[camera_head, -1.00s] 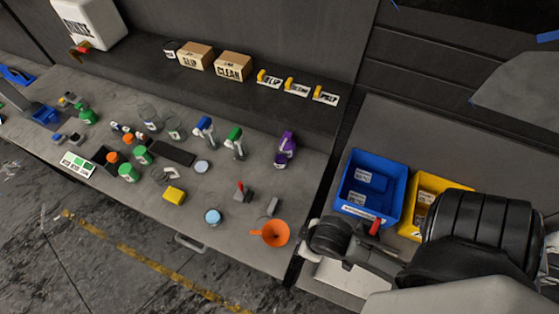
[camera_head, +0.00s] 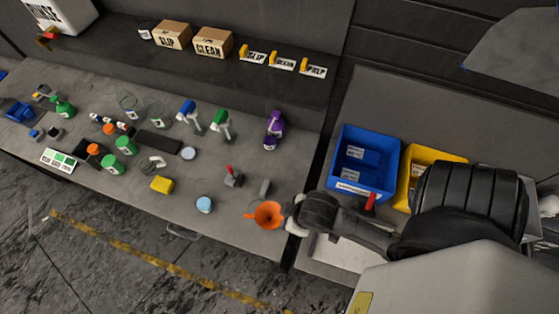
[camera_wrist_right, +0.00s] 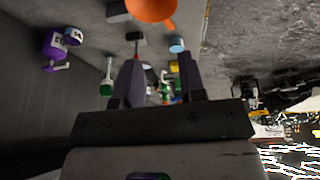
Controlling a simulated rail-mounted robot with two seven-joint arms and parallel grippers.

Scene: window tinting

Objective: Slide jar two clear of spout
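Two clear jars, (camera_head: 129,106) and (camera_head: 158,118), stand on the grey bench in the head view; I cannot read which is jar two. A white RINSE container (camera_head: 62,12) with a red and yellow spout (camera_head: 47,37) is on the wall at the upper left, well away from them. My right arm comes in from the right, its end beside the orange funnel (camera_head: 265,215); its fingers are not clear there. In the right wrist view my right gripper (camera_wrist_right: 160,62) has its fingers apart with nothing held between them. My left gripper is out of view.
A blue bin (camera_head: 365,145) and a yellow bin (camera_head: 444,158) stand right. CLEAN and SLIP boxes (camera_head: 213,42) sit on the shelf.

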